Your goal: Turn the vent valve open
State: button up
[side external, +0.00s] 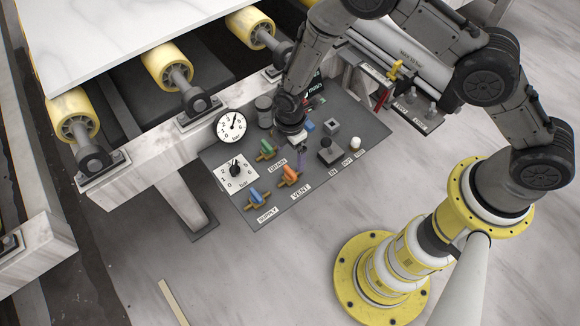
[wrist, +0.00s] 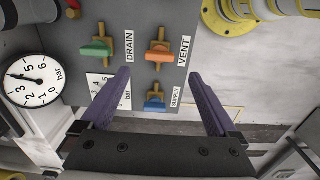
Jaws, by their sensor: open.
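The vent valve (side external: 289,174) has an orange handle on a brass body, beside the VENT label on the dark panel. In the wrist view the vent valve (wrist: 158,52) has its handle lying crosswise to the brass body. My gripper (side external: 301,158) is above the panel, up and right of the vent valve in the side view. In the wrist view my gripper (wrist: 156,76) is open and empty, its purple fingers wide apart. The vent valve shows just beyond the fingertips, roughly centred between them, with no visible contact.
The green drain valve (wrist: 97,48) and blue supply valve (wrist: 155,103) sit close to the vent valve. Gauges (side external: 231,126), a black button box (side external: 328,153) and a white knob (side external: 355,143) share the panel (side external: 325,178). Yellow rollers (side external: 168,66) stand behind.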

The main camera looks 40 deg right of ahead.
aim_at(290, 170)
notch_tip(290, 170, down, 8)
jog(key=shift+r, duration=0.1)
dwell(0.4)
jog(key=c, duration=1.4)
